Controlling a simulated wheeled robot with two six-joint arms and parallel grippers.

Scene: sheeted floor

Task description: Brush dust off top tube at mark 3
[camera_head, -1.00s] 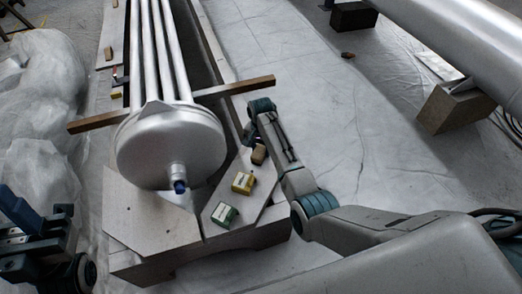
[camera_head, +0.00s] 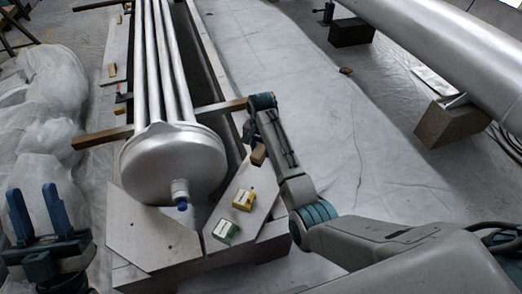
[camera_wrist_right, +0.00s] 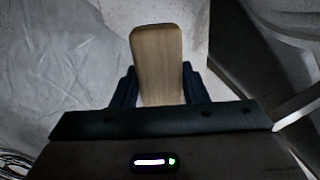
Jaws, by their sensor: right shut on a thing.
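Several long silver tubes (camera_head: 166,70) run away from a round silver end plate (camera_head: 174,168) in the head view. No numbered mark is readable on them. My right gripper (camera_head: 254,140), dark and partly hidden by its own arm, is right of the end plate. It is shut on a wooden piece (camera_wrist_right: 157,62), perhaps the brush handle. The piece also shows as a small brown end in the head view (camera_head: 258,155). I cannot see any bristles. My left gripper (camera_head: 35,212) is open and empty at the lower left, its two blue fingers pointing up, apart from the tubes.
A wooden crossbar (camera_head: 100,137) passes under the tubes. Crumpled sheeting (camera_head: 45,110) lies left. A big silver pipe (camera_head: 445,40) and blocks stand right.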

